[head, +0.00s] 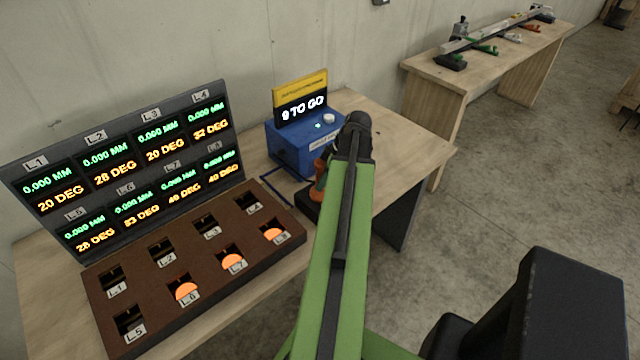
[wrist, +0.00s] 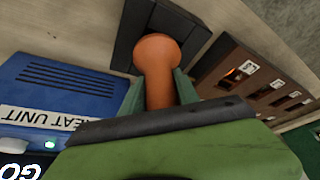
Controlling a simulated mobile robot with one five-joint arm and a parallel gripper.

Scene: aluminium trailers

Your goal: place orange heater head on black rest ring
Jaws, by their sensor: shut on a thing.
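The orange heater head (wrist: 158,62) is held between the two green fingers of my gripper (wrist: 158,84) in the wrist view. Its rounded end points towards a black block (wrist: 126,36) with a dark rounded part, which appears to be the rest. I cannot tell whether the head touches it. In the head view, a bit of the orange heater head (head: 319,178) shows left of my green arm, and the black rest (head: 307,205) shows just below it. My arm hides the fingers and most of the rest there.
The blue heat unit (head: 290,148) with a "9 TO GO" sign stands behind the rest. A brown slotted block (head: 205,255) with orange domes in several slots lies left, before a display panel (head: 130,165). A second bench (head: 435,82) stands at the back right.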

